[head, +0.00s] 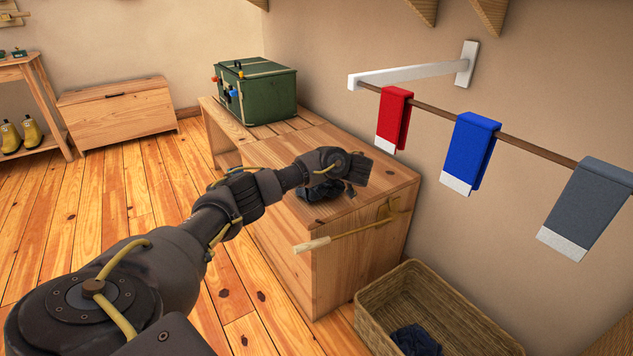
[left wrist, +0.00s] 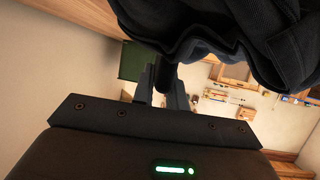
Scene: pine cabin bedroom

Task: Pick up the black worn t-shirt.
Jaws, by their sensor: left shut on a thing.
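The black worn t-shirt (head: 322,192) is a crumpled dark bundle at the top of the wooden cabinet (head: 352,212) in the head view. My left gripper (head: 357,168) is over it, its arm coming in from the lower left. In the left wrist view the shirt's dark cloth (left wrist: 235,35) fills the upper right, with folds hanging by the fingers (left wrist: 168,82). The gripper is shut on the shirt. My arm hides part of the shirt, and I cannot tell whether it still touches the cabinet top. My right gripper is not in view.
A green box (head: 262,92) stands on the bench behind. A wicker basket (head: 462,301) holding dark cloth (head: 415,340) is on the floor at lower right. Red (head: 393,118), blue (head: 468,150) and grey (head: 592,205) cloths hang from a wall rod. Floor at left is clear.

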